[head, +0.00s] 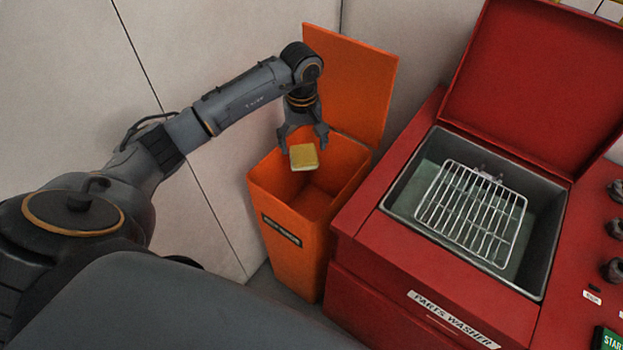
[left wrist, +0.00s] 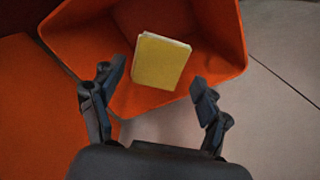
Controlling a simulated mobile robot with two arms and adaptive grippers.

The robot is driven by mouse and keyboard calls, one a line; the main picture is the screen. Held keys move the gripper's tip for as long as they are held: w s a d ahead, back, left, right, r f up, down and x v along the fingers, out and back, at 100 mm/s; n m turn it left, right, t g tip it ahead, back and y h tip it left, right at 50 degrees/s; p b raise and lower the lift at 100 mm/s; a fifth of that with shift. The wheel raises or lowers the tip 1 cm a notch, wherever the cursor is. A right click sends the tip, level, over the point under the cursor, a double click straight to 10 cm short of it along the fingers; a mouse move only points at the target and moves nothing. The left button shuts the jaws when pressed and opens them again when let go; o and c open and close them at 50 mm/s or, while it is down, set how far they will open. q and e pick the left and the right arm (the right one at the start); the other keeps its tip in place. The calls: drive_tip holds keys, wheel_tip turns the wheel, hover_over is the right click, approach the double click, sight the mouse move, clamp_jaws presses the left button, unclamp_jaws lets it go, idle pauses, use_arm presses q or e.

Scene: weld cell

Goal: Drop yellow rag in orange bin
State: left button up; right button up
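The yellow rag (head: 303,157) is a small folded block. It shows at the mouth of the orange bin (head: 290,245), just below my left gripper (head: 303,137). In the left wrist view the rag (left wrist: 160,62) lies beyond and between the fingertips of my left gripper (left wrist: 158,80), with a gap on each side. The fingers are spread and do not touch it. The bin's orange wall (left wrist: 217,40) surrounds the rag in that view. The rag looks to be in the air, but its exact height is hard to tell. My right gripper is not in view.
The bin's orange lid (head: 350,85) stands open behind it. A red parts washer (head: 400,270) stands close on the right, its lid (head: 540,75) raised over a basin with a wire rack (head: 470,212). Pale wall panels (head: 210,50) are behind my arm.

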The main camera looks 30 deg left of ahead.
use_arm(q)
drive_tip(key=shift+o, duration=0.6)
wheel_tip(320, 180, up, 12)
drive_tip(key=shift+f, duration=0.1)
idle(0.5)
